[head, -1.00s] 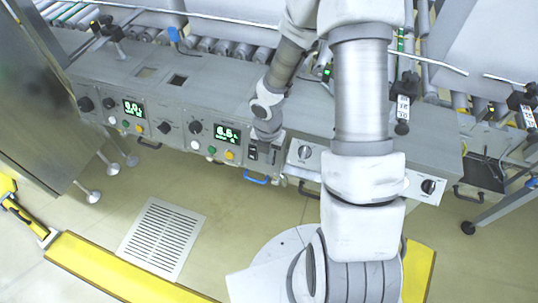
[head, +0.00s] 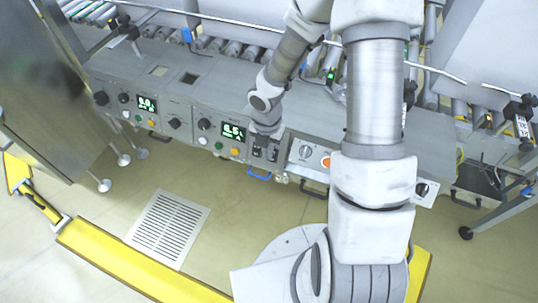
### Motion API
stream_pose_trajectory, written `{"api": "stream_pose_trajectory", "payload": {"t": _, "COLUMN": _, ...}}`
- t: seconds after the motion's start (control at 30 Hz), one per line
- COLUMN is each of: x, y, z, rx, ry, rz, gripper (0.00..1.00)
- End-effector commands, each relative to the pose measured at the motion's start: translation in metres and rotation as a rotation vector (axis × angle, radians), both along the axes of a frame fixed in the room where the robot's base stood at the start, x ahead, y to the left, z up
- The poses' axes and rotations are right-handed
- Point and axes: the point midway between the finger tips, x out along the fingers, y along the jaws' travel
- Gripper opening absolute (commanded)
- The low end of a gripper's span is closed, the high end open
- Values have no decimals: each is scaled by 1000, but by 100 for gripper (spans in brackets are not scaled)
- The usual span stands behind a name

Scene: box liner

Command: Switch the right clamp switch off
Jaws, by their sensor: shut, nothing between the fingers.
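Two small dark switches sit side by side on the front of the grey control panel (head: 215,115): a left switch (head: 257,152) and a right switch (head: 272,155). They are just right of the right green display (head: 233,131). Their on or off positions are too small to read. My gripper (head: 265,139) points down right above the pair, close to the panel face. It is shut and holds nothing. Its fingertips are small in the view, and I cannot tell whether they touch a switch.
A blue handle (head: 259,175) sticks out below. My arm hides part of the panel's right side. Rollers (head: 215,46) run behind the panel. A yellow floor barrier (head: 140,266) lies in front.

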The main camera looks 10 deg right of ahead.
Motion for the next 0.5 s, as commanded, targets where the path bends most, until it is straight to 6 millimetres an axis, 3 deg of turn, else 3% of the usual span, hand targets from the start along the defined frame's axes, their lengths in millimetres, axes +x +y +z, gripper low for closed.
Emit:
{"api": "stream_pose_trajectory", "payload": {"t": 0.03, "x": 2, "y": -2, "z": 17, "rx": 0, "ry": -2, "rz": -3, "gripper": 0}}
{"api": "stream_pose_trajectory", "payload": {"t": 0.2, "x": 8, "y": -6, "z": 43, "rx": 0, "ry": -3, "rz": -1, "gripper": 0}}
{"api": "stream_pose_trajectory", "payload": {"t": 0.5, "x": 11, "y": -8, "z": 61, "rx": -1, "ry": -1, "rz": 0, "gripper": 0}}
